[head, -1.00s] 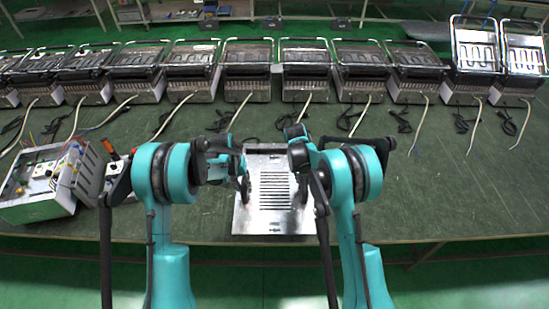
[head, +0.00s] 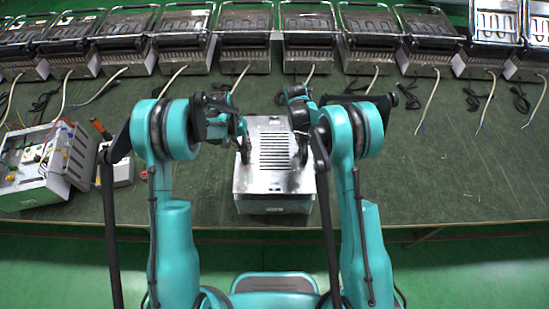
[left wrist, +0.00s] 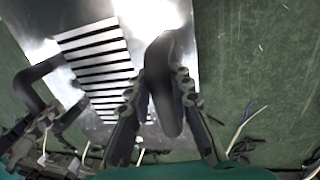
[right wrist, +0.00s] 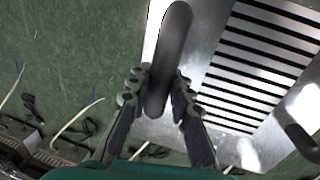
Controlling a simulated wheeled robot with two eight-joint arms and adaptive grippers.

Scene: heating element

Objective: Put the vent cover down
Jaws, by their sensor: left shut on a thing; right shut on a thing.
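The vent cover (head: 258,183) is a shiny metal plate with a row of dark slots and two black handles. It is level in front of me near the table's front edge, with a pale front face below it. My left gripper (head: 243,148) is shut on the left handle, which also shows in the left wrist view (left wrist: 165,85). My right gripper (head: 300,125) is shut on the right handle, which also shows in the right wrist view (right wrist: 170,55). I cannot tell whether the cover's underside touches anything.
A row of metal heaters (head: 246,40) with loose cables stands along the back of the green table (head: 420,180). An opened electrical box (head: 45,165) and a small white block (head: 122,170) are at the left. The table right of the cover is clear.

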